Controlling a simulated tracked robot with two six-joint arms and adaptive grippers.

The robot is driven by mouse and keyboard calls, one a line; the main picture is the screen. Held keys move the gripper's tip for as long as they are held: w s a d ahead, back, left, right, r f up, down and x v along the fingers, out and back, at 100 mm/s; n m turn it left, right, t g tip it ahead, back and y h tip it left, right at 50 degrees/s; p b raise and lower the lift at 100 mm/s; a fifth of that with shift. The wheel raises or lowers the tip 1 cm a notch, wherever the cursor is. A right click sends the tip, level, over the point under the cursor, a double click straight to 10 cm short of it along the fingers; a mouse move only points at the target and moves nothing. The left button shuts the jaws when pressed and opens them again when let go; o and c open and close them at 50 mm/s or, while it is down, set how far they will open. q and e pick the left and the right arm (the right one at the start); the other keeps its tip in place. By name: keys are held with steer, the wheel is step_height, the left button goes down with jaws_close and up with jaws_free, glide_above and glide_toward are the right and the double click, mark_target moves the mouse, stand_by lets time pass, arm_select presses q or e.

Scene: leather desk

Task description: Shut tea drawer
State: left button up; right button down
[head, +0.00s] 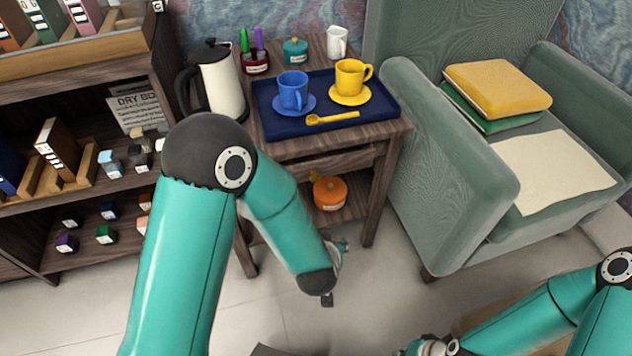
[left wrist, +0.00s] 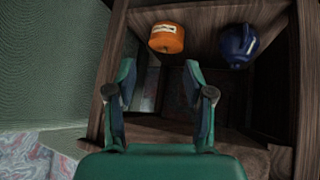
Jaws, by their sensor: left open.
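The small wooden side table (head: 392,132) stands left of the armchair. Its tea drawer (head: 335,160) is under the top, partly hidden by my left arm; how far it stands out is hard to tell. My left gripper (head: 341,250) is low in front of the table in the head view, mostly hidden behind its own wrist. In the left wrist view its fingers (left wrist: 160,68) are apart and empty, facing the table's wooden frame. Only a small part of my right gripper (head: 415,347) shows at the bottom edge; its fingers are not clear.
A blue tray (head: 272,126) with two cups lies on the table, beside a kettle (head: 218,80). An orange pot (head: 329,192) and a blue pot (left wrist: 238,46) sit on the lower shelf. The armchair (head: 450,170) is close at right; a bookcase (head: 165,70) stands left.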

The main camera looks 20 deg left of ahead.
arm_select(q)
step_height(320, 180, up, 10)
steer(key=w+d+n+t+y+b, duration=0.1)
steer(key=d+t+y, duration=0.1)
steer(key=t+y, duration=0.1)
steer(key=n+y+b, duration=0.1)
steer(key=n+y, duration=0.1)
steer(key=y, duration=0.2)
glide_toward(315, 178)
steer(key=b+x, duration=0.6)
steer(key=x, duration=0.2)
steer(key=shift+f, duration=0.15)
steer(key=shift+w+a+f, duration=0.1)
steer(key=shift+w+a, duration=0.15)
steer(key=shift+w, duration=0.2)
jaws_close()
steer(key=shift+a, duration=0.1)
